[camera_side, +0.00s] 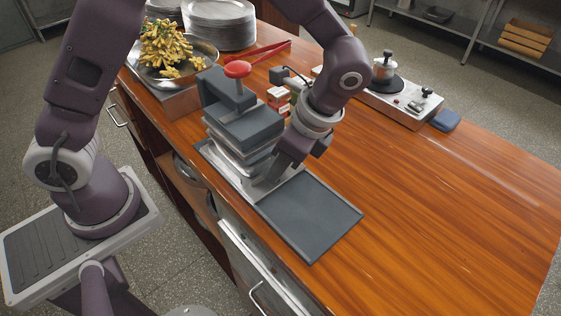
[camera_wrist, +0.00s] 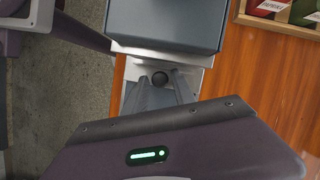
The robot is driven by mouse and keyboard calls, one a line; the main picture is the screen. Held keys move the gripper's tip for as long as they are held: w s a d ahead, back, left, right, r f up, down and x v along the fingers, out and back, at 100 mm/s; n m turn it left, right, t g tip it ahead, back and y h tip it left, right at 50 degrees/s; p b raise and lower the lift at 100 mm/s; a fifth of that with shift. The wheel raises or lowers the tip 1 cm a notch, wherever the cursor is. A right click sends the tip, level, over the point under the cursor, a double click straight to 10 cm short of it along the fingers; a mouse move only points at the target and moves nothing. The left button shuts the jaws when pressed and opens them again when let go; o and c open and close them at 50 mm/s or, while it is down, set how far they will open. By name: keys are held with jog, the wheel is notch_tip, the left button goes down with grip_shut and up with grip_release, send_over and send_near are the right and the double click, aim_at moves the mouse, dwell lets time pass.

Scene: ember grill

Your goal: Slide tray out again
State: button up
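A grey grill press (camera_side: 243,127) with a red-knobbed lever (camera_side: 237,70) stands on the counter. A silver tray-like base (camera_side: 225,165) shows beneath it, and a flat dark grey plate (camera_side: 310,215) lies in front. My gripper (camera_side: 262,190) points down at the front of the press, low over the silver surface. In the wrist view, the press (camera_wrist: 165,22) is at the top, and a dark round knob (camera_wrist: 160,79) sits on the silver surface (camera_wrist: 135,72). My two fingers (camera_wrist: 163,88) are apart, with the knob between or just beyond their tips. Contact with the knob cannot be told.
A pan of fries (camera_side: 170,55), stacked plates (camera_side: 220,22) and red tongs (camera_side: 262,50) are at the back left. Small spice boxes (camera_side: 279,97) stand behind the press. A burner unit (camera_side: 390,95) and blue cloth (camera_side: 445,120) are farther right. The right counter is clear.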

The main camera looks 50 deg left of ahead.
jog(key=shift+f, duration=0.15)
jog(key=shift+c, duration=0.2)
grip_shut()
dwell(1.2)
